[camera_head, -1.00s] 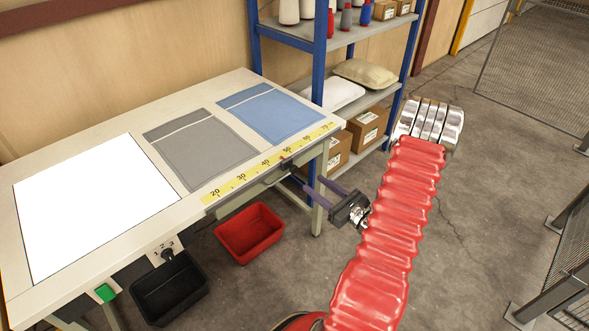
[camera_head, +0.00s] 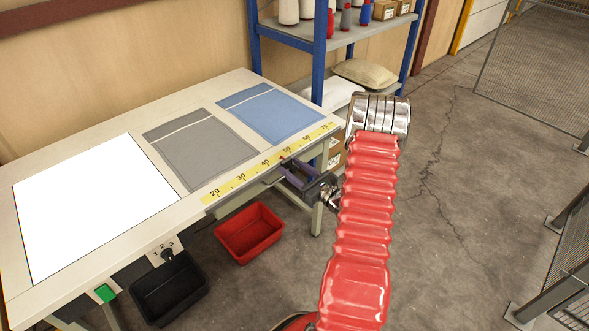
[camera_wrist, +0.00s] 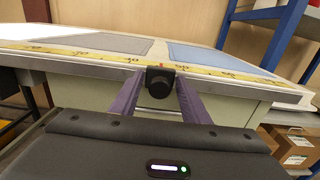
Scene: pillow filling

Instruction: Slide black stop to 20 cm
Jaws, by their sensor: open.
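The black stop (camera_wrist: 160,82) sits on the table's front edge in the wrist view, with a small red pointer above it on the yellow scale (camera_wrist: 115,56). The pointer lies between the 40 and 50 marks. My gripper (camera_wrist: 158,98) is open, its two purple fingers on either side of the stop, with a visible gap between them. In the head view my gripper (camera_head: 291,178) is at the table's front edge, and the stop is mostly hidden there. The 20 mark lies at the scale's left end (camera_head: 215,195) in the head view.
The table (camera_head: 90,125) carries a grey cloth (camera_head: 200,150), a blue cloth (camera_head: 268,114) and a white panel (camera_head: 90,205). A red bin (camera_head: 248,232) and a black bin (camera_head: 168,290) stand below its front edge. A blue-framed shelf (camera_head: 321,50) is behind.

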